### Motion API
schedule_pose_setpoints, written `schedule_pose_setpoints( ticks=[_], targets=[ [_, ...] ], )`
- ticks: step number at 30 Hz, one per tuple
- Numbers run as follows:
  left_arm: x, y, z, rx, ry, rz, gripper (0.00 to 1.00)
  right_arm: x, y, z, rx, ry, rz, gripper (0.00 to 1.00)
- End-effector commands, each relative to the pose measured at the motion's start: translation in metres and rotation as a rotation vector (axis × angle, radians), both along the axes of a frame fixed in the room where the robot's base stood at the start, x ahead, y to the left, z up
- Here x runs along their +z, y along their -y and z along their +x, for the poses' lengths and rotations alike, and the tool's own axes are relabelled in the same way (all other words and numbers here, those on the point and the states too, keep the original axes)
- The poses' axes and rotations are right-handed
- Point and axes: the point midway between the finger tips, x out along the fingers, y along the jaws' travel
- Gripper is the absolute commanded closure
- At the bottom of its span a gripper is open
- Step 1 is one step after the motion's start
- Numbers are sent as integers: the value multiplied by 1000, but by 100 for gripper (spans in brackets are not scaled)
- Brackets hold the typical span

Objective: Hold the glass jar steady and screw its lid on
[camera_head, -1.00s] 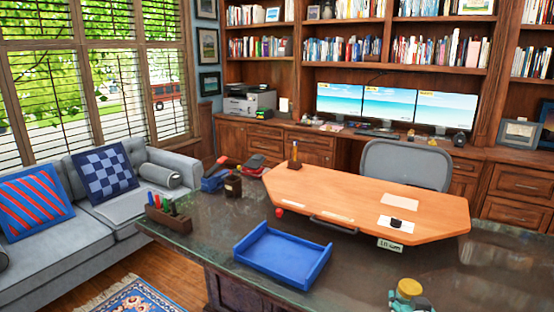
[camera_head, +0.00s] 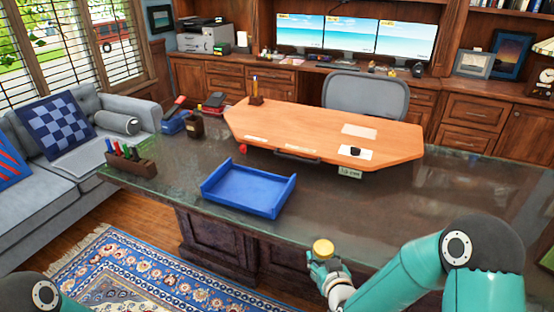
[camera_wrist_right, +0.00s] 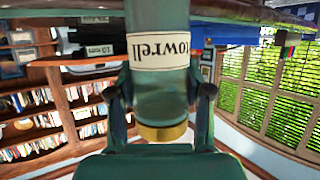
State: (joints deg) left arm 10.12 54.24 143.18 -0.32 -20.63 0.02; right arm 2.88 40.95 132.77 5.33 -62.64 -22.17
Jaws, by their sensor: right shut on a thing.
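The jar (camera_wrist_right: 160,95) is a dark green cylinder with a cream label in the right wrist view. A gold lid (camera_wrist_right: 162,133) sits at its end on my palm side; I cannot tell how tight it is. My right gripper (camera_wrist_right: 162,90) has a finger on each side of the jar and is shut on it. In the head view the right gripper (camera_head: 322,268) is near the desk's front edge, with the gold lid (camera_head: 323,247) showing above it. The jar body is mostly hidden there. My left gripper is out of view; only part of the left arm shows at bottom left.
The dark desk (camera_head: 420,200) carries a blue tray (camera_head: 248,188), a pen holder (camera_head: 130,164) and a raised wooden top (camera_head: 320,132). A grey sofa (camera_head: 75,160) is at left and a patterned rug (camera_head: 110,265) lies in front. The desk's right part is clear.

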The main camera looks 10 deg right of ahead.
Motion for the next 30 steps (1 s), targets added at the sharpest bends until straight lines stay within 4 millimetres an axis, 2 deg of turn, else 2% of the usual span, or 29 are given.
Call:
schedule_pose_setpoints(
  ticks=[5,8,11,24,30],
  targets=[
    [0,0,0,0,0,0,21,0,-3,-2,16,1,-1,100],
    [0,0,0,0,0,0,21,-1,-12,-7,57,0,-1,100],
    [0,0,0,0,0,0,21,-3,-28,-17,129,0,0,100],
    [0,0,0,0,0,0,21,-14,-124,-74,570,0,1,100],
    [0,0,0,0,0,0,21,-16,-148,-88,678,1,1,100]
  ],
)
